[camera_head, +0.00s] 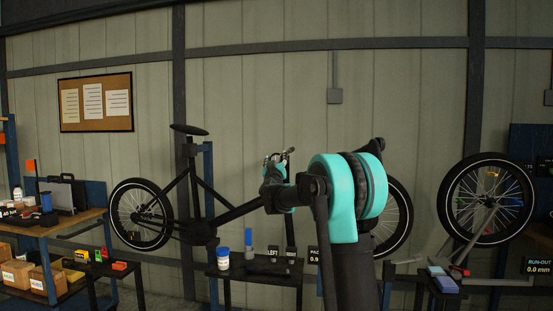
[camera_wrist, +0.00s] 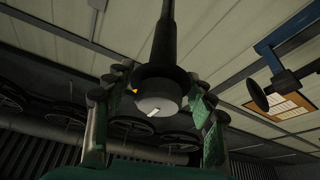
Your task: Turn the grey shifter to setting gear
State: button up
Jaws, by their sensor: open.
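The grey shifter (camera_wrist: 157,104) shows in the wrist view as a round light-grey knob face with a short white mark, on a dark round housing (camera_wrist: 165,80). A small yellow-orange pointer (camera_wrist: 135,91) sits at the left of its rim. My gripper (camera_wrist: 157,83) is open, with one green-padded finger on each side of the knob and a visible gap at both sides. In the head view my gripper (camera_head: 279,157) is at the front of the bike (camera_head: 188,205); there the shifter is hidden or too small to make out.
A small dark bench (camera_head: 255,275) below my arm holds a blue-and-white jar (camera_head: 223,258) and a blue bottle (camera_head: 248,243). A loaded workbench (camera_head: 60,222) stands at the left. A separate wheel (camera_head: 487,200) is at the right.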

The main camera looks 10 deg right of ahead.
jog(key=shift+w+d+r, duration=0.1)
jog(key=shift+w+r, duration=0.15)
jog(key=shift+w, duration=0.25)
jog(key=c, duration=1.2)
jog(key=shift+m, duration=0.4)
jog(key=shift+c, duration=0.2)
jog(key=m+h, duration=0.1)
jog(key=m, duration=0.1)
jog(key=m+h, duration=0.1)
jog(key=m, duration=0.2)
jog(key=shift+d+h, duration=0.1)
jog(key=shift+h, duration=0.3)
jog(key=shift+s+d+m+g+h, duration=0.1)
jog(key=shift+m+g+h, duration=0.3)
jog(key=shift+m, duration=0.55)
jog(key=shift+w+d+m+g+h, duration=0.1)
jog(key=shift+m+g+h, duration=0.1)
jog(key=shift+m+h, duration=0.55)
jog(key=shift+s+d+m+g+h, duration=0.1)
jog(key=shift+m+g+h, duration=0.2)
jog(key=shift+m, duration=1.1)
